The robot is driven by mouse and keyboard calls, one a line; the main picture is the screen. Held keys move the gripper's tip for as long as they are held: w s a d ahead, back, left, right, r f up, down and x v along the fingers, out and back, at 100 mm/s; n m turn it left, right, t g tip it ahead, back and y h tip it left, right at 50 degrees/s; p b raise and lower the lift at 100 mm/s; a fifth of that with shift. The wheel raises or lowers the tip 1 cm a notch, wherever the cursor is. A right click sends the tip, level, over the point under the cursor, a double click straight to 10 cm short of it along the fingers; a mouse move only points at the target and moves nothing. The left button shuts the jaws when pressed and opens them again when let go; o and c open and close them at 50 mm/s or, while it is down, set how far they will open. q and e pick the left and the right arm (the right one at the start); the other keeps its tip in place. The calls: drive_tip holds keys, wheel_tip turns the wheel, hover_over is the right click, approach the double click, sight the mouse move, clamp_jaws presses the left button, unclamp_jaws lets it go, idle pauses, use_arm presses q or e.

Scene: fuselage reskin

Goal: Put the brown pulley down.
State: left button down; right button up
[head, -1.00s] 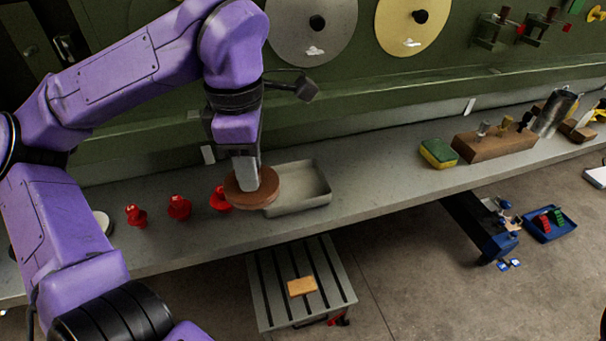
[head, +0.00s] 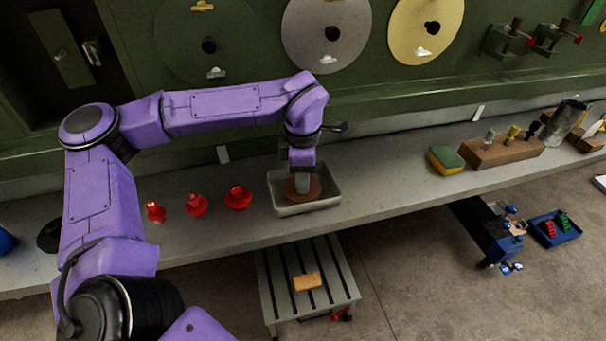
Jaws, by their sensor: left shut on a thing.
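The brown pulley (head: 314,189) is a flat round disc inside the grey tray (head: 335,203) on the long shelf. My left gripper (head: 302,188) comes down from above and is shut on the pulley. The gripper covers the middle of the disc. I cannot tell whether the pulley touches the tray floor. My right gripper is not in view.
Several red knobbed pieces, such as this one (head: 237,198), stand on the shelf left of the tray. A green and yellow sponge (head: 446,159) and a wooden block with pegs (head: 500,152) are to the right. A slatted stool (head: 335,290) stands below.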

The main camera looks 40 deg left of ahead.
use_arm(q)
drive_tip(key=c, duration=0.8)
unclamp_jaws()
drive_tip(key=shift+r, duration=0.1)
wheel_tip(320, 180, up, 12)
drive_tip(key=shift+f+b, duration=0.1)
drive_tip(key=shift+b, duration=0.35)
